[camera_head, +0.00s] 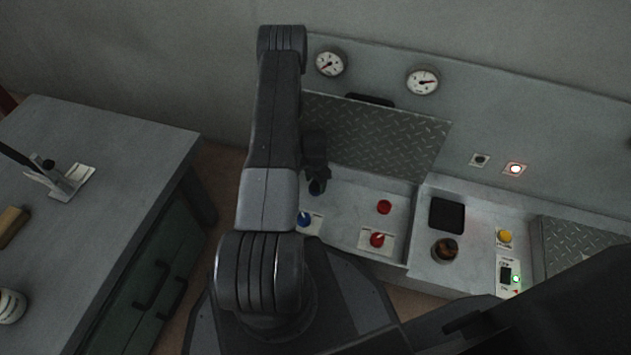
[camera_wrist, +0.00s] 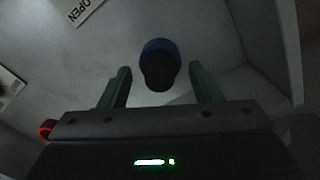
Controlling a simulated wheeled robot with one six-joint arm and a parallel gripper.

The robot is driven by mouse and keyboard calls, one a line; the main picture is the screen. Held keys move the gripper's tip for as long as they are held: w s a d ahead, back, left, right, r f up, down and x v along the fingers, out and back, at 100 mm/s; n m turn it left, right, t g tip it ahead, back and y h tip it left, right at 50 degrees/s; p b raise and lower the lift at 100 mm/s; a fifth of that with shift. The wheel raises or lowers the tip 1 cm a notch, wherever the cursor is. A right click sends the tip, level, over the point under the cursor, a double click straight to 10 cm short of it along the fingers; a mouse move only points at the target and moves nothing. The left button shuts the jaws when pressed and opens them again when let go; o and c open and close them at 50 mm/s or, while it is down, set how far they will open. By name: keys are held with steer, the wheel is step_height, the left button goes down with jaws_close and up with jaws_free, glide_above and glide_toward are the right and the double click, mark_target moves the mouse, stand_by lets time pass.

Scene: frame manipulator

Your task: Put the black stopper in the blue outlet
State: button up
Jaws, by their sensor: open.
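The blue outlet (camera_wrist: 160,44) shows in the wrist view as a blue rim behind the black stopper (camera_wrist: 158,74). The stopper sits at the outlet's mouth and covers most of it; how deep it sits I cannot tell. My gripper (camera_wrist: 161,69) is open, with one green finger on each side of the stopper and a visible gap to both. In the head view the blue outlet (camera_head: 316,188) shows as a small dark blue patch just below my gripper, close to my arm. The stopper is not clearly distinguishable there.
A blue-handled valve (camera_head: 304,219) stands close by, with a red-handled valve (camera_head: 377,240) and a red outlet (camera_head: 384,207) to the right. A raised tread-plate panel (camera_head: 375,135) rises behind. A separate workbench (camera_head: 110,150) stands left.

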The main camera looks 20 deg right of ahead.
mark_target(315, 182)
step_height(315, 182, up, 12)
steer(key=p, duration=0.3)
steer(key=shift+p, duration=0.3)
